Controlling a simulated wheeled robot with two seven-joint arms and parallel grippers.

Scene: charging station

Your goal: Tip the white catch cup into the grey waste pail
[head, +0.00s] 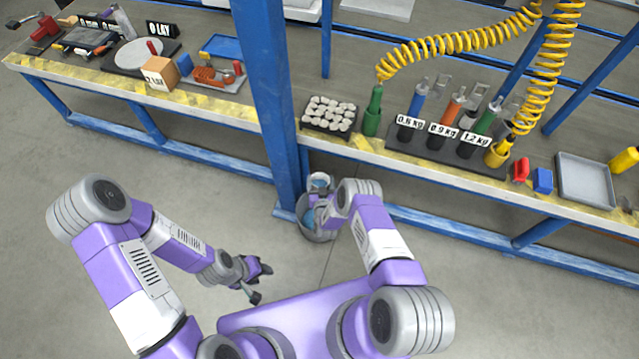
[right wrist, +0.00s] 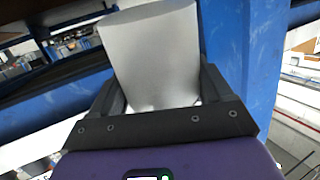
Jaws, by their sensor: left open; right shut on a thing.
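The white catch cup (right wrist: 152,55) fills the middle of the right wrist view, between the two dark fingers of my right gripper (right wrist: 160,95), which is shut on it. The grey waste pail (head: 322,236) stands on the floor beside the blue post, below and partly behind my right wrist. Blue shows inside the pail. I cannot tell the cup's exact tilt. My left gripper (head: 261,282) is open and empty above the floor, left of the pail.
A blue post (head: 268,90) rises just left of the pail. The long workbench (head: 420,165) runs behind it, carrying a tray of pale pieces (head: 330,113), a rack of labelled tools (head: 440,150) and a grey tray (head: 585,180). Yellow coiled hoses (head: 450,45) hang above. The floor at left is clear.

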